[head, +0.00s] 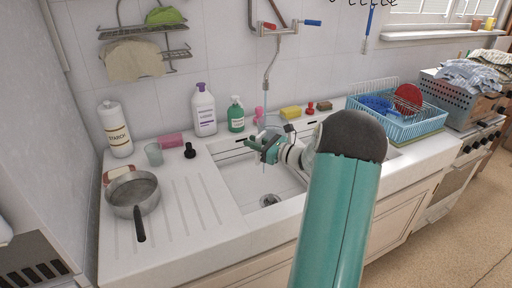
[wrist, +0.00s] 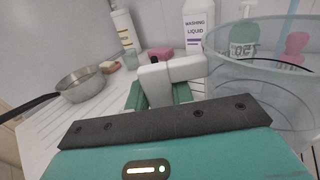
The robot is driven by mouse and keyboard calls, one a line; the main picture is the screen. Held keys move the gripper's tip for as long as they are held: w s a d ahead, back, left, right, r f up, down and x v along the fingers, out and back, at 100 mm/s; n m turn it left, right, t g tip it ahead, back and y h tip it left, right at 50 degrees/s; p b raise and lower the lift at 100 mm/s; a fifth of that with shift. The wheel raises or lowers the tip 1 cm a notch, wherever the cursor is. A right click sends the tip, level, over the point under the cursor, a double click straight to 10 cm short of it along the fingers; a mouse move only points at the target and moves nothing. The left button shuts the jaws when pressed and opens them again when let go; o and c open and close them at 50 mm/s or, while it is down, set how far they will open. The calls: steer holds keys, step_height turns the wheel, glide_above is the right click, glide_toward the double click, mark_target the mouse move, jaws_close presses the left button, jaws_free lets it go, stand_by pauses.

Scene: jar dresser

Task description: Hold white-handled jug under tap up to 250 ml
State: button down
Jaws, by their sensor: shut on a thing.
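My gripper (head: 266,148) is over the sink, under the tap. In the wrist view it is shut on the white handle (wrist: 172,70) of a clear jug (wrist: 262,75). The jug's wide rim and see-through wall fill the right of that view. The jug looks about upright. In the head view it is hard to make out against the sink. The tap (head: 268,84) has a spout hanging from the wall with a red and a blue lever. A faint bluish line shows below the spout, perhaps water. I cannot read the level or any marks on the jug.
The sink basin (head: 240,180) is open below. A saucepan (head: 134,192) and a glass (head: 154,154) stand on the left drainer. Starch (head: 115,130), washing liquid (head: 204,112) and a green bottle (head: 236,116) stand behind. A blue dish rack (head: 410,122) is at right.

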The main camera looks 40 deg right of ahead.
steer(key=w+d, duration=0.5)
steer(key=w, duration=0.4)
steer(key=shift+w+d, duration=0.15)
steer(key=shift+w, duration=0.1)
steer(key=shift+s, duration=0.1)
stand_by(3.3)
